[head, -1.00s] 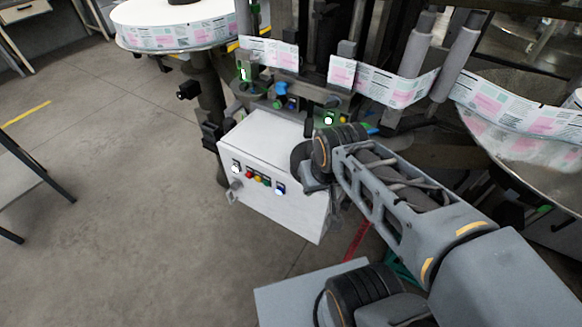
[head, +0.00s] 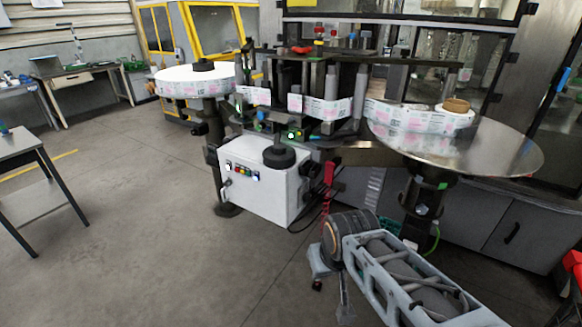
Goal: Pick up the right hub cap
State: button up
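A black round hub cap (head: 279,156) rests on top of the white control box (head: 262,199), near its back right. Another black hub cap (head: 203,65) sits at the centre of the left reel (head: 190,80). The right reel (head: 415,118) shows a bare brown core (head: 456,105) with no black cap on it. My gripper (head: 331,290) is low in front of the box and to its right, well apart from the caps. Its two fingertips appear spread with nothing between them. My arm partly hides it.
The right reel lies on a wide shiny metal disc (head: 500,150) that overhangs the floor. The labeller's posts and label web (head: 320,107) stand behind the box. A table (head: 30,165) stands at the left. The floor between table and box is clear.

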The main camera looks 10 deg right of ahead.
aim_at(279, 156)
jog(key=i, duration=1.6)
jog(key=z, duration=0.05)
jog(key=k, duration=0.5)
jog(key=z, duration=3.25)
jog(key=k, duration=0.95)
jog(key=u, duration=0.95)
jog(key=i, duration=1)
